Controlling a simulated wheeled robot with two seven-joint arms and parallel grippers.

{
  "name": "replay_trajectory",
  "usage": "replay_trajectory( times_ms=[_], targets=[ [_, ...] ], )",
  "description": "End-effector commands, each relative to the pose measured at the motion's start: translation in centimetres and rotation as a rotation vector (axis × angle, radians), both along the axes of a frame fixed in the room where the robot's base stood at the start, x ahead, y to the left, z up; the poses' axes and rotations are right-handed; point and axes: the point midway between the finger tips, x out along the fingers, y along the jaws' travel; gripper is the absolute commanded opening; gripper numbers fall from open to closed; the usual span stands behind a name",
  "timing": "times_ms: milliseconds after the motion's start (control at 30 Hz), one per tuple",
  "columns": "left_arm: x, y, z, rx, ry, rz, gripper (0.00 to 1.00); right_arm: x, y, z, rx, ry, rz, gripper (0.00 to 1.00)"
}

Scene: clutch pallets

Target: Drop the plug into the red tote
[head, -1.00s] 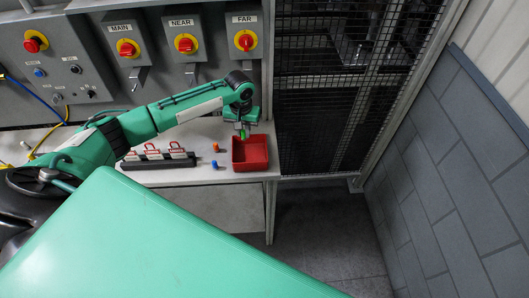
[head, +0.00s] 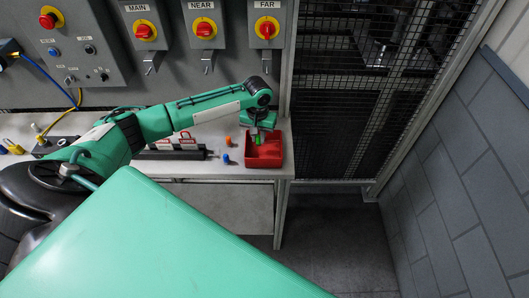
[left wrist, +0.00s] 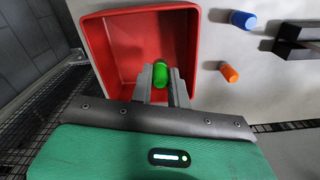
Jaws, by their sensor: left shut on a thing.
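The red tote (head: 277,160) stands at the right end of the grey bench, and it fills the upper left of the left wrist view (left wrist: 98,40). My left gripper (head: 256,138) is over the tote, pointing down. In the left wrist view its fingers (left wrist: 161,82) are shut on a green plug (left wrist: 161,70), which shows against the tote's inside. The green plug also shows in the head view (head: 258,139). How high it is above the tote floor is hard to tell. My right gripper is not in view.
A dark rack with red lockout tags (head: 185,137) is further left. A mesh fence (head: 345,120) rises right of the bench.

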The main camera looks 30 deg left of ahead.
Motion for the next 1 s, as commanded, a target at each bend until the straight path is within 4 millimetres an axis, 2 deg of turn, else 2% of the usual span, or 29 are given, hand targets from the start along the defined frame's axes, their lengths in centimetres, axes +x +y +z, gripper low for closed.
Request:
replay_trajectory(
  times_ms=[67, 100, 200, 233, 533, 667, 767, 1000],
  targets=[
    [0.0, 0.0, 0.1, 0.0, 0.0, 0.0, 0.0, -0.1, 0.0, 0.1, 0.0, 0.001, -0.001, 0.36],
    [0.0, 0.0, 0.1, 0.0, 0.0, 0.0, 0.19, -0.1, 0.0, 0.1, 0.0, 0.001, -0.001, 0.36],
    [0.0, 0.0, 0.1, 0.0, 0.0, 0.0, 0.39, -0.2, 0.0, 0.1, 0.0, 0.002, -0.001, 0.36],
    [0.0, 0.0, 0.1, 0.0, 0.0, 0.0, 0.43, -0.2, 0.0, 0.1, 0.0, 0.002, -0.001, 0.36],
    [0.0, 0.0, 0.2, 0.0, 0.0, 0.0, 0.43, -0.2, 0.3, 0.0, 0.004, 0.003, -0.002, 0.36],
    [0.1, 0.0, 1.1, 0.001, -0.002, 0.0, 0.43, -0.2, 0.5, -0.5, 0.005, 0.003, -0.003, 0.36],
    [0.1, 0.1, 2.9, 0.0, -0.004, -0.001, 0.43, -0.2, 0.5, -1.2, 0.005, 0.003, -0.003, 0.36],
    [0.1, 0.1, 8.4, 0.0, -0.005, -0.001, 0.43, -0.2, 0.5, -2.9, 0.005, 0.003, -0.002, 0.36]
  ],
)
